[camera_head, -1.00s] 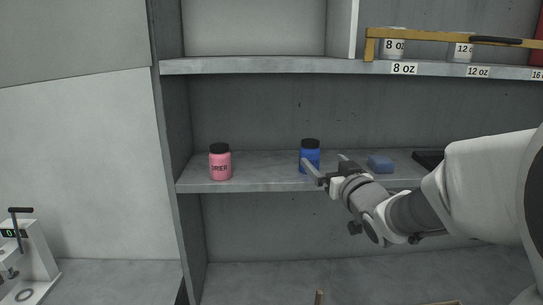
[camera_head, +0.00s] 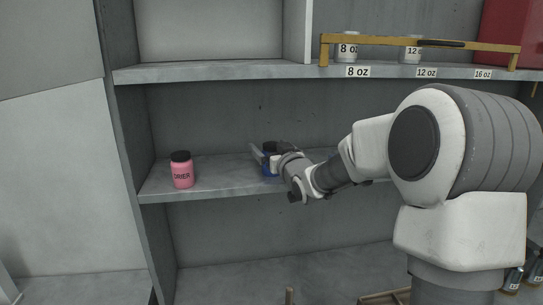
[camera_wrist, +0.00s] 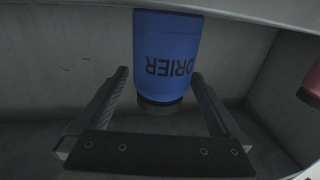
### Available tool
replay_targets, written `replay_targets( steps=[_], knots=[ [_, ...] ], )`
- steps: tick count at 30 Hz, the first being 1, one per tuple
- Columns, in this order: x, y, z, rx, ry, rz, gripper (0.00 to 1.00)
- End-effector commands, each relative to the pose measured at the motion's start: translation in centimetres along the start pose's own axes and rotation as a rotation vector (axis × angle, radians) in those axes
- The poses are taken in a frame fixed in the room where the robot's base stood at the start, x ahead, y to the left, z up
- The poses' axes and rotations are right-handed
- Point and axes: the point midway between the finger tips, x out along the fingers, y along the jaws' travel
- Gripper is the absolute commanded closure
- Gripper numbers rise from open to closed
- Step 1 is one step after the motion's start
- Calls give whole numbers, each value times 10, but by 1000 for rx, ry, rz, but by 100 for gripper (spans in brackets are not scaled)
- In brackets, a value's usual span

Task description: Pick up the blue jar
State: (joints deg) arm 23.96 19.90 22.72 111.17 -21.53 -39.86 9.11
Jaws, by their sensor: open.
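The blue jar (camera_head: 266,172) stands upright on the middle shelf, partly hidden behind my gripper (camera_head: 267,150) in the head view. In the wrist view the blue jar (camera_wrist: 168,45) shows upside down, with "DRIER" lettering and a dark lid pointing down in the picture. My gripper (camera_wrist: 160,75) is open in the wrist view, with one finger on each side of the jar's lid end. Gaps show between the fingers and the jar, and I cannot tell how deep the jar sits between them.
A pink jar (camera_head: 182,172) stands on the same shelf (camera_head: 225,178) to the left, with free shelf between. It also shows at the right edge of the wrist view (camera_wrist: 312,88). The upper shelf (camera_head: 210,72) holds cups behind a yellow bar (camera_head: 385,41).

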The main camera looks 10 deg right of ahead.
Motion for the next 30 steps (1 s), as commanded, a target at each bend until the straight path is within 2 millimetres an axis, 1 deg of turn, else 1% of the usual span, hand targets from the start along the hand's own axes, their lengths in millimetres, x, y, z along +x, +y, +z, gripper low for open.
replay_targets(
  steps=[1,3,6,13,14,18,26,27,29,30],
  knots=[
    [6,0,-1,1,-1,-1,0],
    [13,0,0,2,-2,-1,0],
    [18,0,0,1,-1,0,0],
    [19,0,1,0,-1,0,0],
    [19,0,1,0,-1,0,2],
    [19,0,1,0,-1,0,27],
    [19,0,0,0,-1,0,74],
    [19,0,0,0,-1,0,81],
    [19,0,0,0,-1,0,92],
    [19,0,0,-1,0,0,93]
  ],
)
